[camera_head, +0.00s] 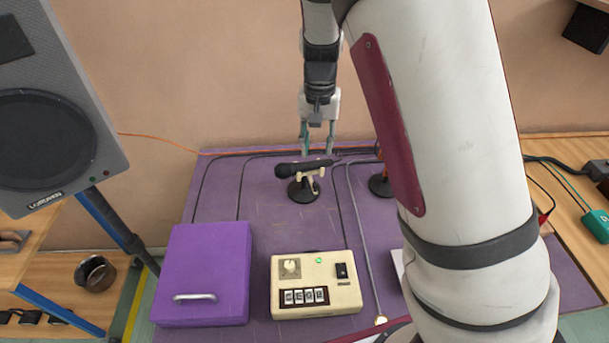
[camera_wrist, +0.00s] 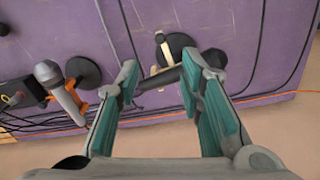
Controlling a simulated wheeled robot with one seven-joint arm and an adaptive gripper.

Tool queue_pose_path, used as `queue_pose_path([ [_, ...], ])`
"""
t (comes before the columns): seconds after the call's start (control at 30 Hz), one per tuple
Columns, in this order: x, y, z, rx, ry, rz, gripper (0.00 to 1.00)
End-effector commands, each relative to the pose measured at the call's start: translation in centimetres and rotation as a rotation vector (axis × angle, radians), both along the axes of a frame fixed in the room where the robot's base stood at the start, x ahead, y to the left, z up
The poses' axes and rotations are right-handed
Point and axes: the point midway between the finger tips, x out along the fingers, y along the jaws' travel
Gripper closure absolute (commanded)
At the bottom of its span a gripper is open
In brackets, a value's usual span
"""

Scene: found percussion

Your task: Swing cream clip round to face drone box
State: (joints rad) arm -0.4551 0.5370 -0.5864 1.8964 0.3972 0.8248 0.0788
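The cream clip (camera_head: 311,175) sits on a short stand with a round black base (camera_head: 303,192) and holds a black microphone (camera_head: 298,169), whose head points left in the head view. In the wrist view the cream clip (camera_wrist: 161,52) and the round base (camera_wrist: 177,44) lie just beyond the fingertips. My gripper (camera_head: 318,152) is open and empty, pointing down by the microphone; its two teal-padded fingers are spread apart in the wrist view (camera_wrist: 163,74). I cannot tell its exact height. A cream box (camera_head: 316,271) with a knob, switch and green light, likely the drone box, stands in front.
A purple box (camera_head: 205,270) with a handle stands left of the cream box. A second stand (camera_head: 381,186) with an orange clip is to the right, partly behind my arm. It holds a grey microphone (camera_wrist: 58,84). Cables cross the purple table.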

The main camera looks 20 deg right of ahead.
Motion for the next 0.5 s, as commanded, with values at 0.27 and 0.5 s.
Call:
queue_pose_path([
  [0.27, -0.1, -0.1, -3.3, -0.003, 0.006, -0.002, 0.65],
  [0.5, -0.1, -0.1, -8.1, -0.002, 0.005, -0.001, 0.65],
])
